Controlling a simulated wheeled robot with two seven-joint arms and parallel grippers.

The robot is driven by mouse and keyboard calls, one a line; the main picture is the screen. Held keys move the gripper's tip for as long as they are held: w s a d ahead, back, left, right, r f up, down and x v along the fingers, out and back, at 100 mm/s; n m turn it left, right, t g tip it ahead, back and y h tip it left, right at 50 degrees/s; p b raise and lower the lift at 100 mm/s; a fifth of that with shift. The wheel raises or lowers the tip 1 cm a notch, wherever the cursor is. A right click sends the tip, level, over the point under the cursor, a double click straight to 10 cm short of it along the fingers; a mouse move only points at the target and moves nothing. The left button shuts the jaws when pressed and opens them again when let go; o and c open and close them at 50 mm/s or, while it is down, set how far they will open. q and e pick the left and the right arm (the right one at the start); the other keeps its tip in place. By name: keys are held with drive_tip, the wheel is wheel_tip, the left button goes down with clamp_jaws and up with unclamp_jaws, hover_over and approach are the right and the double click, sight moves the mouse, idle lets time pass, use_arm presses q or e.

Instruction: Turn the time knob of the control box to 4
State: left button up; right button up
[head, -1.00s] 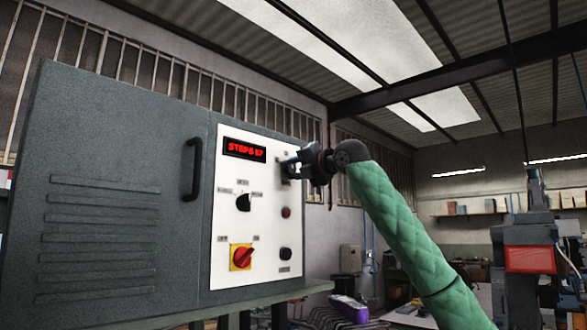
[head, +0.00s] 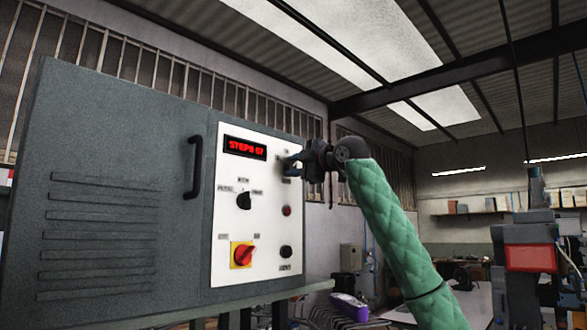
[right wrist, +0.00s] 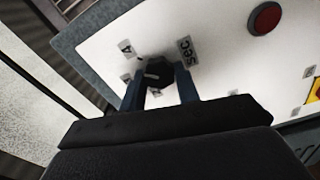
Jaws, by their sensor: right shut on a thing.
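The control box (head: 262,265) has a white panel with a red-lit display (head: 245,148) that reads STEPS and a number hard to make out. The time knob (right wrist: 158,70) is a black round knob with a light pointer line, at the panel's upper right. Labels beside it include SEC (right wrist: 184,50) and one like a 4 or A (right wrist: 126,47). My right gripper (head: 290,166) is shut on this knob, with one blue finger on each side of it in the right wrist view (right wrist: 160,88). In the head view the gripper hides the knob. My left gripper is not in view.
Below the display sit a black selector knob (head: 243,201) and a red switch on yellow (head: 242,255). A red button (head: 287,211) and a black button (head: 286,252) are under the gripper. A cabinet handle (head: 194,167) stands left of the panel.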

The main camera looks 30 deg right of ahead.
drive_tip(key=shift+f+m, duration=0.1)
drive_tip(key=shift+m, duration=0.7)
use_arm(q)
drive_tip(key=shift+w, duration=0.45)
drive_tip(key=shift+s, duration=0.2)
use_arm(e)
drive_tip(key=shift+m, duration=0.3)
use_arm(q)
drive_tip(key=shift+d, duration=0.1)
use_arm(e)
drive_tip(key=o, duration=1)
drive_tip(key=shift+c, duration=0.2)
drive_tip(key=shift+d, duration=0.1)
drive_tip(key=shift+s+d+b, duration=0.1)
drive_tip(key=shift+s+b, duration=0.25)
drive_tip(key=shift+b, duration=0.15)
use_arm(q)
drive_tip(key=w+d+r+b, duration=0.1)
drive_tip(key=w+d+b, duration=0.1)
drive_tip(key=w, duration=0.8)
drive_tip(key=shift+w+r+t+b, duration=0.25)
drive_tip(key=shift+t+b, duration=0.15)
drive_tip(key=shift+b, duration=0.35)
use_arm(e)
drive_tip(key=v, duration=0.7)
